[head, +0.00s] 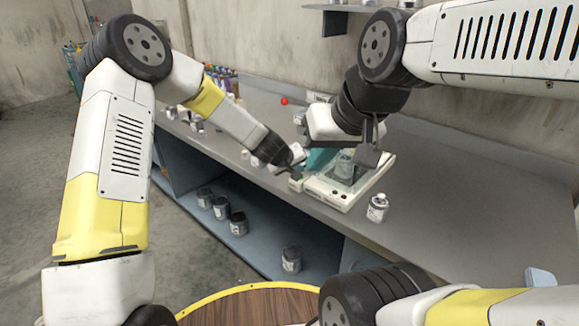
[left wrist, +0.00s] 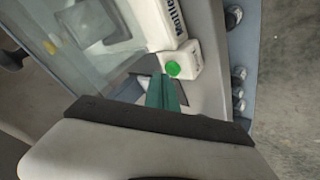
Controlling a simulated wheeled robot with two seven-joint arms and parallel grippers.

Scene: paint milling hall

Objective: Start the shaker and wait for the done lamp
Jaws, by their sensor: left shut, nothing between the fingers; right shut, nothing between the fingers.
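The shaker (head: 327,194), a white and pale-green machine, stands on the grey bench, partly hidden behind my arms. In the left wrist view a green round button (left wrist: 173,69) sits on a small white box beside the machine's lettered white front (left wrist: 165,22). My left gripper (head: 296,174) is shut and empty at the machine's left front corner. In the left wrist view its teal fingertips (left wrist: 163,82) are close to the button; I cannot tell whether they touch. My right gripper (head: 368,152) is shut and empty above the machine. I cannot make out a done lamp.
A small labelled can (head: 377,208) stands right of the machine. More cans (head: 238,224) stand on the lower shelf. Bottles and small pots (head: 196,124) line the bench at left. A red ball-like thing (head: 284,101) is at the back. The bench's right part is clear.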

